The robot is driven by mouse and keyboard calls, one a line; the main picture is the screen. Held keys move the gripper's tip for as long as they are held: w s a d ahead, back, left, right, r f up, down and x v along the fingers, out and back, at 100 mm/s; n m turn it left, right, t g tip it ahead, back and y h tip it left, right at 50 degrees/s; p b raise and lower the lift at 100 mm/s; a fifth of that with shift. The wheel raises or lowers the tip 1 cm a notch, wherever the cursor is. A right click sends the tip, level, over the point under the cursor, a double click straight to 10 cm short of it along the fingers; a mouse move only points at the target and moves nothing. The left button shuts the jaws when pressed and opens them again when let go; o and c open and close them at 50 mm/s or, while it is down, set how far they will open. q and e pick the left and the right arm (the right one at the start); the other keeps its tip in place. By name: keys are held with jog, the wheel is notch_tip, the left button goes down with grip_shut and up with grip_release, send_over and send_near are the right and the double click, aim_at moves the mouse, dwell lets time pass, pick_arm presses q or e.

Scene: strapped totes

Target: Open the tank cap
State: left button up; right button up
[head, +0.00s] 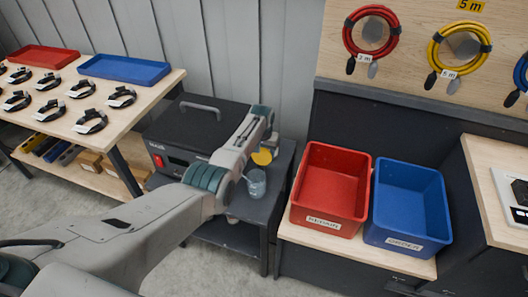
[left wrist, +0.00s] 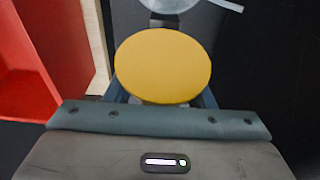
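The yellow round cap (head: 262,157) shows beside the end of my left arm in the head view, by the right side of the black machine (head: 185,135). In the left wrist view the cap (left wrist: 162,66) fills the middle, face towards the camera. My left gripper (left wrist: 161,98) has a finger showing at each lower side of the cap; the fingertips are hidden behind it. I cannot tell whether the fingers touch it. A grey see-through cup (head: 256,182) stands close by on the dark stand; a clear round vessel (left wrist: 180,4) shows beyond the cap. My right gripper is not in view.
A red bin (head: 330,222) and a blue bin (head: 410,240) stand to the right on a wooden bench. A table (head: 150,92) with several black coils and two trays is at the left. Coiled hoses (head: 372,12) hang on the back panel.

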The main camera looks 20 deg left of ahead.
pick_arm(q)
jog(key=r, duration=0.3)
jog(key=s+r, duration=0.1)
jog(key=r, duration=0.6)
jog(key=shift+s+r, duration=0.25)
jog(key=shift+r, duration=0.1)
